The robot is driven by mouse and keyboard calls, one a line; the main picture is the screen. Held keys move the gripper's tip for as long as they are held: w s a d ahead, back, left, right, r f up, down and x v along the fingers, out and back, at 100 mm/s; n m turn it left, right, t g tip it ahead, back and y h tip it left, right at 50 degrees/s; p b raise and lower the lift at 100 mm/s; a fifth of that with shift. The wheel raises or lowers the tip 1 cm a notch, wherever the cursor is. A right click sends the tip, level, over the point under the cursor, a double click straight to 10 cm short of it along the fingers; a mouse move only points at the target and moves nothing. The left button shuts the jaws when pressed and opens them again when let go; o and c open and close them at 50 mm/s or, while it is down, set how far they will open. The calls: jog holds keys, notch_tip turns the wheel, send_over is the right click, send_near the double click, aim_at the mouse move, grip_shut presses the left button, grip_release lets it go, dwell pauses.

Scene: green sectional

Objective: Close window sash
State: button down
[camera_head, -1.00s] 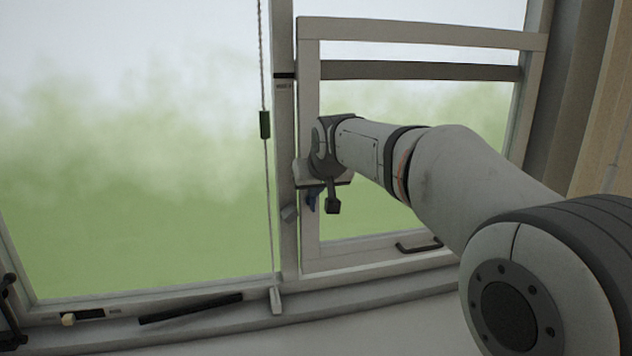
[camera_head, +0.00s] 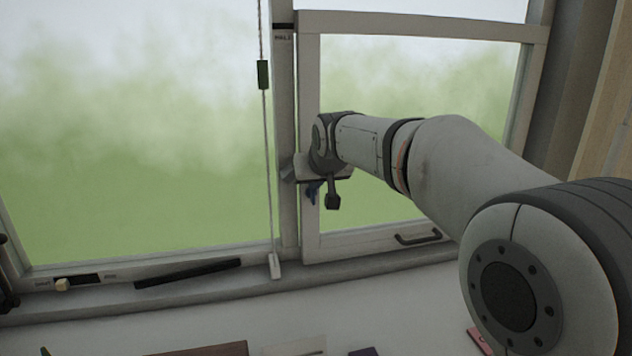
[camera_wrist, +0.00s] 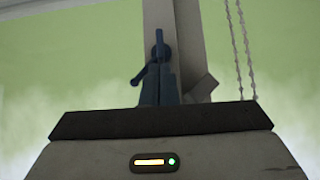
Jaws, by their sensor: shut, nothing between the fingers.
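The window sash (camera_head: 311,110) is a pale framed pane on the right side of the window. Its top rail (camera_head: 420,26) sits high in the head view, and no second bar shows below it. Its bottom rail (camera_head: 365,242) lies close above the sill, with a dark handle (camera_head: 418,238) on it. I cannot tell whether any gap is left there. My gripper (camera_head: 313,192) is in front of the sash's left stile, low down; contact is unclear. In the wrist view, its dark blue fingers (camera_wrist: 159,75) are shut and empty against a pale upright post (camera_wrist: 175,30).
A cord with a dark bead (camera_head: 263,75) hangs left of the centre post. A large fixed pane (camera_head: 130,140) fills the left. A dark bar (camera_head: 190,273) lies on the sill. Items, including a pink one (camera_head: 480,340), lie along the bottom edge. Wooden trim (camera_head: 605,90) stands at right.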

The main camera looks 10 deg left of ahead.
jog(key=shift+s+f, duration=0.1)
jog(key=shift+f, duration=0.4)
jog(key=s+d+r+p, duration=0.25)
jog(key=s+r, duration=0.45)
jog(key=r, duration=0.5)
jog(key=s+d+f+m+g+h, duration=0.1)
jog(key=s+d+f, duration=0.4)
jog(key=d+f, duration=0.25)
jog(key=s+d+f+m+g+h, duration=0.1)
jog(key=s+d+f+g, duration=0.1)
jog(key=s+d+f, duration=0.5)
jog(key=s+d+f+m+g, duration=0.1)
jog(key=s+d+f, duration=0.3)
jog(key=s+f, duration=0.2)
jog(key=s+d+f+m+g+h, duration=0.1)
jog(key=s+d+f+g, duration=0.1)
jog(key=s+d+f, duration=0.2)
jog(key=s+f, duration=0.2)
jog(key=s, duration=0.1)
jog(key=shift+d, duration=0.3)
jog(key=c, duration=2.2)
grip_release()
jog(key=shift+s+f, duration=0.1)
